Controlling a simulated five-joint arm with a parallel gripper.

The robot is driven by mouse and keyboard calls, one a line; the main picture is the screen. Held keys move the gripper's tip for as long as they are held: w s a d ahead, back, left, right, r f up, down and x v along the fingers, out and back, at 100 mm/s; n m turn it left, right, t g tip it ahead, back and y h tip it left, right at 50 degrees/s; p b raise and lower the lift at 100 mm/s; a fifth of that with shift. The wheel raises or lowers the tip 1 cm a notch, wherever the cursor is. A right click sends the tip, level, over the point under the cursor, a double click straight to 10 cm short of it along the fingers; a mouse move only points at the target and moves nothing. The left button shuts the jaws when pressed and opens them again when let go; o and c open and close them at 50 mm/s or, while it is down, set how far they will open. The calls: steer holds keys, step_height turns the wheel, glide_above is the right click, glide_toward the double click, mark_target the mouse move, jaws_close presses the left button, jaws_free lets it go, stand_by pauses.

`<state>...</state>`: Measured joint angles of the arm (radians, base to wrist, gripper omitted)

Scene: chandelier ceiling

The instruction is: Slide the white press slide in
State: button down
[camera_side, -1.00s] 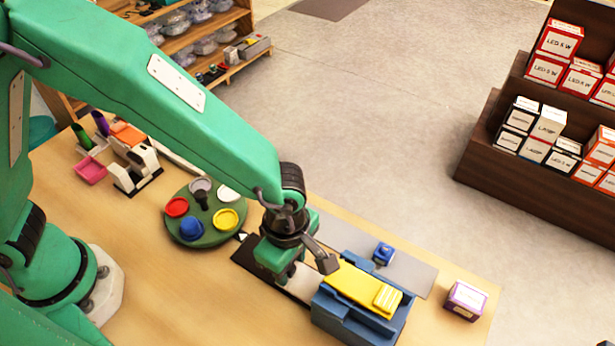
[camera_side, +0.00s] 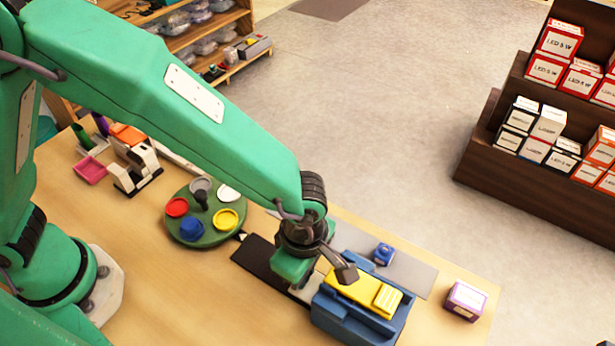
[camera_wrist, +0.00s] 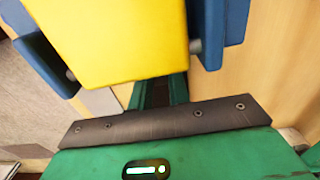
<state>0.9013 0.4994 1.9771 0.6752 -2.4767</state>
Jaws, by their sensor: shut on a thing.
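The blue press (camera_side: 362,322) with a yellow top plate (camera_side: 355,288) stands on the table at the lower right. The white press slide (camera_side: 303,293) shows as a small pale strip at the press's left end; the rest is hidden by my gripper and the press. My gripper (camera_side: 297,284) is low beside that end, shut on the slide, its fingertips mostly hidden. In the wrist view the yellow plate (camera_wrist: 115,40) and the blue press (camera_wrist: 218,30) lie just past my gripper's dark edge; the slide cannot be made out there.
A dark mat (camera_side: 262,265) lies left of the press. A green round tray (camera_side: 205,212) with coloured cups is further left. A small blue block (camera_side: 383,254) on a grey mat (camera_side: 415,275) and a purple box (camera_side: 465,300) stand behind and right of the press.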

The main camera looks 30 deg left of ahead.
steer(key=shift+d, duration=0.3)
steer(key=c, duration=1.5)
jaws_free()
steer(key=shift+o, duration=0.9)
steer(key=shift+a, duration=0.1)
steer(key=shift+r, duration=0.15)
steer(key=shift+r, duration=3.8)
steer(key=shift+r, duration=0.1)
steer(key=shift+r, duration=2.4)
jaws_close()
